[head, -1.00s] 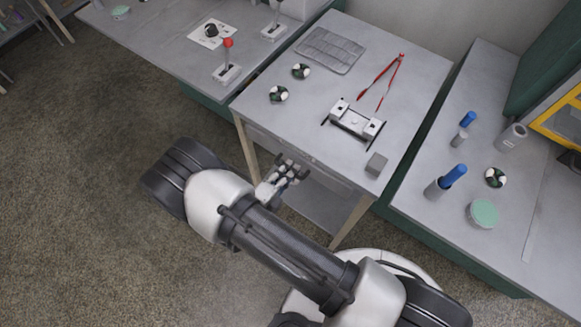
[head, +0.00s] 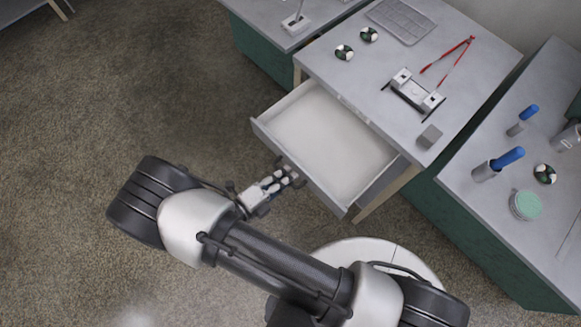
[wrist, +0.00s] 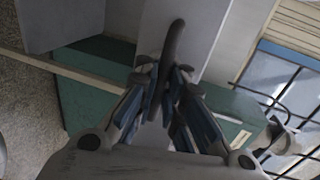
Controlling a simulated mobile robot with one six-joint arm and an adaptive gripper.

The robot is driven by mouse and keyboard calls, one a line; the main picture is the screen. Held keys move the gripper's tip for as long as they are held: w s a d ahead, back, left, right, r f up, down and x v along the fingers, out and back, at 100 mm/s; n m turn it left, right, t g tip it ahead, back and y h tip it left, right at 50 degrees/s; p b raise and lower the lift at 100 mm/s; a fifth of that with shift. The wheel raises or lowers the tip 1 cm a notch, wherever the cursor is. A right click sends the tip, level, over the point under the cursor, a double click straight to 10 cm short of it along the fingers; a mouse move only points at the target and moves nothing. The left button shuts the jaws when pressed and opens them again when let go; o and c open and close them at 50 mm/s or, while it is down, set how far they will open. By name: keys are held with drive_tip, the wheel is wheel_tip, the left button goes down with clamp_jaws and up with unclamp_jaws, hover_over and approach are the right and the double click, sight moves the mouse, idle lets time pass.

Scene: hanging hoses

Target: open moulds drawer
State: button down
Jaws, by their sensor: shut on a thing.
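The moulds drawer (head: 325,140) is a pale grey drawer under the middle table. It stands pulled well out and looks empty inside. My gripper (head: 290,174) is at the middle of its front panel. In the wrist view my gripper (wrist: 165,88) is shut on the dark drawer handle (wrist: 173,45), with the fingers on both sides of it. The handle is mostly hidden behind the fingers in the head view.
The table top (head: 460,95) holds a grey mould tray (head: 402,20), red tongs (head: 450,58), a metal fixture (head: 415,92) and a grey block (head: 429,136). A right-hand bench (head: 470,220) stands close by. Open carpet lies to the left.

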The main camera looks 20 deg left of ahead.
drive_tip(key=shift+s+a, duration=0.1)
drive_tip(key=shift+s, duration=0.1)
drive_tip(key=c, duration=2)
unclamp_jaws()
drive_tip(key=shift+o, duration=0.2)
drive_tip(key=v, duration=1.2)
drive_tip(key=shift+w, duration=0.1)
